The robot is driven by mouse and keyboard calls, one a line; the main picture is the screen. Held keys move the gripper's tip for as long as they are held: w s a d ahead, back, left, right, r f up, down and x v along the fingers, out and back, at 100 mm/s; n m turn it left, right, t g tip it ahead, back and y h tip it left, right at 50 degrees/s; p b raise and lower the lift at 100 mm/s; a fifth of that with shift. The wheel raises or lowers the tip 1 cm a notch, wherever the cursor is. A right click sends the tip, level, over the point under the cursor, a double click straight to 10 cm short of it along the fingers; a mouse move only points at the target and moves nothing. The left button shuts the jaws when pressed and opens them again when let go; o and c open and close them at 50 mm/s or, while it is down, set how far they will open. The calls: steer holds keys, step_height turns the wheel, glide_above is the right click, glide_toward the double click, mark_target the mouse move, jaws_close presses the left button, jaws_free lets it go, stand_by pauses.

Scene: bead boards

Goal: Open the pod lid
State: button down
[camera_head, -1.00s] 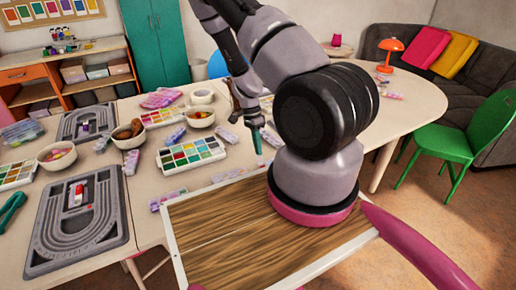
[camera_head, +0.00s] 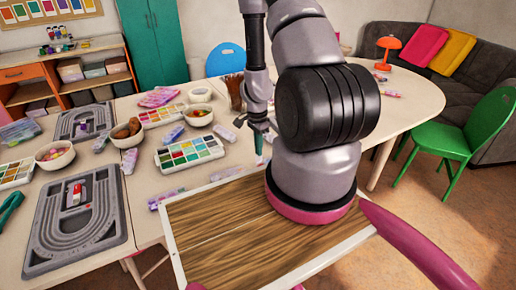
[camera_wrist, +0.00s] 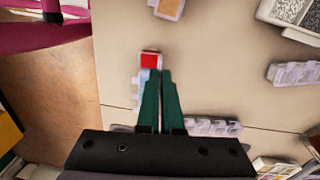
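My gripper (camera_wrist: 161,73) points down over the table in the wrist view, its two teal fingers close together with nothing visible between them. It also shows in the head view (camera_head: 259,153), partly hidden by my arm. A small clear pod with a red end and a bluish part (camera_wrist: 150,61) lies just beyond and partly behind the fingertips. Whether they touch it cannot be told. Another clear pod with several compartments (camera_wrist: 213,127) lies right of the fingers, and a further pod (camera_wrist: 168,8) is at the top edge. I cannot tell which pod the task means.
Bead palettes (camera_head: 190,152), bowls (camera_head: 198,115) and more pods (camera_head: 165,198) crowd the table to the left. Grey bead boards (camera_head: 118,222) lie at the far left. A green chair (camera_head: 455,143) stands right. Bare tabletop (camera_wrist: 220,75) shows in the wrist view.

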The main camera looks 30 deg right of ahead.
steer(key=shift+r, duration=0.1)
steer(key=c, duration=1.1)
jaws_free()
steer(key=shift+d, duration=0.1)
steer(key=shift+o, duration=0.2)
steer(key=shift+w+r, duration=0.1)
steer(key=shift+r, duration=0.05)
step_height(320, 180, up, 10)
steer(key=shift+w+r, duration=0.2)
steer(key=shift+r, duration=0.05)
